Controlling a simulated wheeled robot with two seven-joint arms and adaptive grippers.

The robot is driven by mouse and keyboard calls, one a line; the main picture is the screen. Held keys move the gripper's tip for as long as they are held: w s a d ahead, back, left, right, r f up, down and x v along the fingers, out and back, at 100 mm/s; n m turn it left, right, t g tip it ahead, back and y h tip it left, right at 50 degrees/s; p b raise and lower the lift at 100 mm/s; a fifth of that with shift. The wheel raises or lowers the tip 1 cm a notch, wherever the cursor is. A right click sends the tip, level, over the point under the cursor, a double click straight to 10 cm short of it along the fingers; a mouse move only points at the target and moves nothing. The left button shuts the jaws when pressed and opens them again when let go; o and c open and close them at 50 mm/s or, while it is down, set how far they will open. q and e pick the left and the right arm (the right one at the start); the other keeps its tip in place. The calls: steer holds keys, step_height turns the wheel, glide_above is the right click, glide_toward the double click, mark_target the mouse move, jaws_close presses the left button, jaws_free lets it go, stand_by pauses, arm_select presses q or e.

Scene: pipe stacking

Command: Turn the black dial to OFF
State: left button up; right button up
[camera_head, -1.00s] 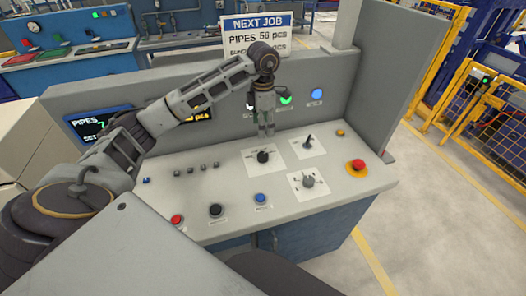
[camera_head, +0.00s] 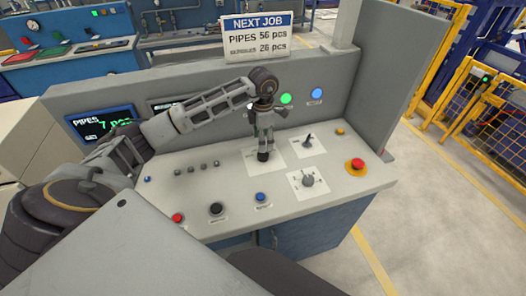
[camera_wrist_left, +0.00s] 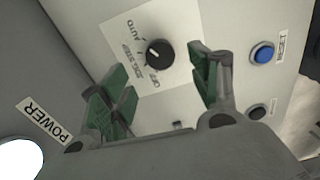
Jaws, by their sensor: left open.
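The black dial (camera_head: 263,156) sits on a white label plate on the sloping console panel, mostly covered by my left gripper (camera_head: 265,142) in the head view. The left wrist view shows the dial (camera_wrist_left: 160,54) clearly, with AUTO, a step label and OFF printed around it. Its white mark is on its left side in that view; I cannot tell exactly which label it lines up with. My left gripper (camera_wrist_left: 162,66) is open, its green-padded fingers on either side of the dial with gaps showing. It is empty. My right gripper is not in view.
A red emergency button (camera_head: 356,165), a blue button (camera_head: 261,197) and a black button (camera_head: 216,209) are nearby. The upright back panel (camera_head: 220,122) stands close behind.

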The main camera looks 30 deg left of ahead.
mark_target(263, 154)
arm_select(q)
steer(key=shift+f+p, duration=0.45)
steer(key=shift+f, duration=3)
steer(key=shift+c, duration=0.3)
steer(key=c, duration=1)
